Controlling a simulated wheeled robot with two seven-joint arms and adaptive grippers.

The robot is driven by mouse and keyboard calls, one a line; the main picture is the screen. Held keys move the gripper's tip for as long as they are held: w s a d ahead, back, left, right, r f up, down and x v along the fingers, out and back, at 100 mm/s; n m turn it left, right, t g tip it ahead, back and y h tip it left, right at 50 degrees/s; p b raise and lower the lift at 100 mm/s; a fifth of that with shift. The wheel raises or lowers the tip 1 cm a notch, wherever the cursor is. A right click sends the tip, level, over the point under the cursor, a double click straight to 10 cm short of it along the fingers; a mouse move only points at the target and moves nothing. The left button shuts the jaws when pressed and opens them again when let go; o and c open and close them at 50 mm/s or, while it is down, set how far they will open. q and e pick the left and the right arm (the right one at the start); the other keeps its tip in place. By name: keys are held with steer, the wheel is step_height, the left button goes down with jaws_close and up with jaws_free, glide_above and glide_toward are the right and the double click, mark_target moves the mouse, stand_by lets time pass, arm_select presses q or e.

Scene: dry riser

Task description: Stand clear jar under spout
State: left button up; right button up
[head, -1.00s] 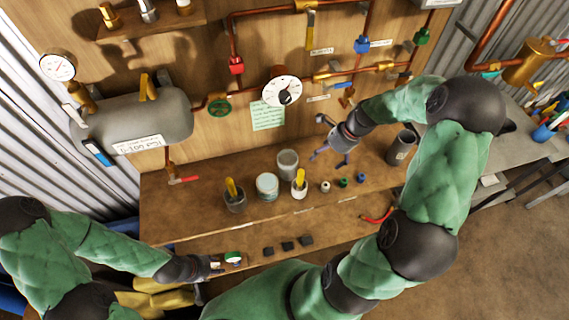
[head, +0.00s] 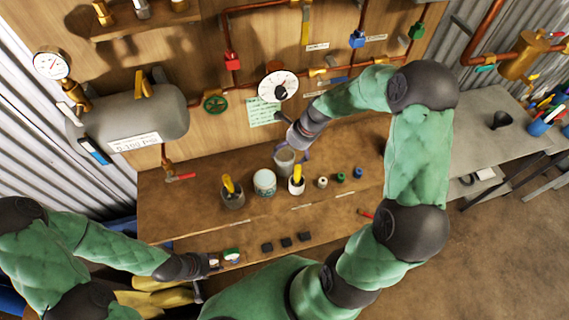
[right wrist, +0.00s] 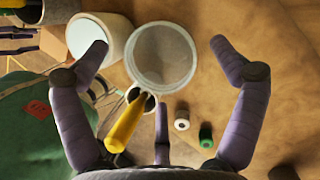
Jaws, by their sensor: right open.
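The clear jar (head: 286,164) stands upright on the wooden bench, behind a white tub (head: 265,183) and a light cup with a yellow-handled tool (head: 297,184). In the right wrist view the clear jar (right wrist: 161,54) lies between the fingertips of my right gripper (right wrist: 158,50), with gaps on both sides. My right gripper (head: 297,146) is open at the jar in the head view. A small spout with a red lever (head: 180,176) hangs under the grey tank at the left. My left gripper (head: 213,264) is at the bench's front edge; its fingers are too small to read.
A dark cup with a yellow-handled tool (head: 232,195) stands left of the tub. Several small caps (head: 341,177) stand to the right. Dark blocks (head: 286,242) lie near the front. The bench's left part, below the spout, is mostly clear.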

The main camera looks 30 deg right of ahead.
mark_target(285, 155)
steer(key=x, duration=0.3)
steer(key=shift+w+f, duration=0.1)
steer(key=shift+f, duration=0.05)
steer(key=c, duration=1.6)
steer(key=shift+s+d+r, duration=0.25)
steer(key=shift+d+r, duration=0.05)
steer(key=shift+r, duration=0.15)
steer(key=s+d+r, duration=0.2)
steer(key=d, duration=0.1)
steer(key=s+d+r, duration=0.3)
steer(key=d, duration=0.1)
steer(key=s+d+r, duration=0.2)
steer(key=d, duration=0.2)
steer(key=shift+s+r+p, duration=0.15)
steer(key=shift+s+p, duration=0.05)
steer(key=shift+p, duration=0.15)
